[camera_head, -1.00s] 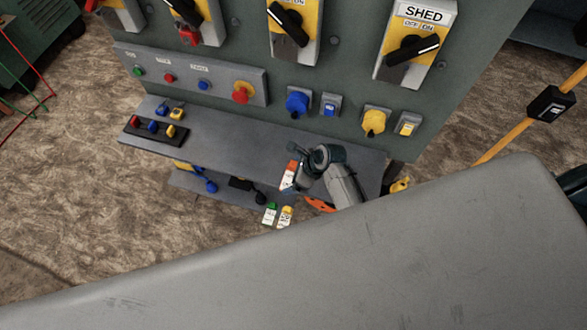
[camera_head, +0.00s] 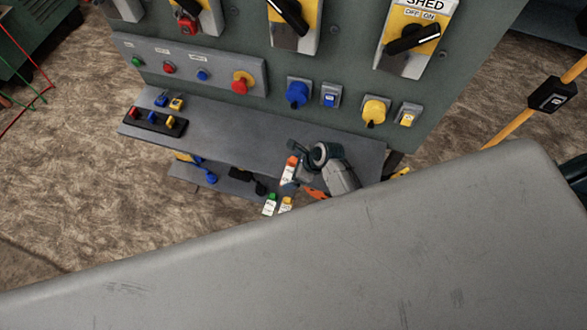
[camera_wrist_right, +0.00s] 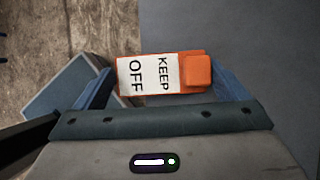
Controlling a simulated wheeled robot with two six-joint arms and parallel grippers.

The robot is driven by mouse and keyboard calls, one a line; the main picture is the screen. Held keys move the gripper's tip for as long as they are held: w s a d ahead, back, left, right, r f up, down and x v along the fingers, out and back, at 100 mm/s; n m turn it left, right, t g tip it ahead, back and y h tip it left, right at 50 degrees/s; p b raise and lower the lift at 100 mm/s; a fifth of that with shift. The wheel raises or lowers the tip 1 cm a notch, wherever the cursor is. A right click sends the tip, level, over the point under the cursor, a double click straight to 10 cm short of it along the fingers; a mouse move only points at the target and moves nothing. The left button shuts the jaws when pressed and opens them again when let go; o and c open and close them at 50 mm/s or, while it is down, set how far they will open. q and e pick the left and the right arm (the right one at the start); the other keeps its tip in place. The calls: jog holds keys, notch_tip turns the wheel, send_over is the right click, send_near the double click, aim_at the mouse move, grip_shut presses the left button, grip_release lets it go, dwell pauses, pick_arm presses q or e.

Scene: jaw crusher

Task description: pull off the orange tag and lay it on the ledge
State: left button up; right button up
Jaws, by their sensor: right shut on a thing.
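The orange tag (camera_head: 291,163), with a white label, is at the front edge of the grey ledge (camera_head: 235,128) below the control panel. My right gripper (camera_head: 296,171) is shut on it. In the right wrist view the tag (camera_wrist_right: 150,74) lies across between the two fingers, and its label reads KEEP OFF. Whether it is still attached to anything cannot be told. My left gripper is not in view.
A black holder (camera_head: 155,121) with several coloured pieces sits at the ledge's left end. A green-topped tag (camera_head: 269,206) and a yellow-topped tag (camera_head: 286,204) hang below. A lower shelf (camera_head: 225,184) holds blue and black items. The ledge's middle is clear.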

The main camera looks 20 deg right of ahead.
jog(key=shift+f, duration=0.5)
jog(key=o, duration=0.6)
jog(key=shift+s, duration=0.1)
jog(key=shift+d, duration=0.1)
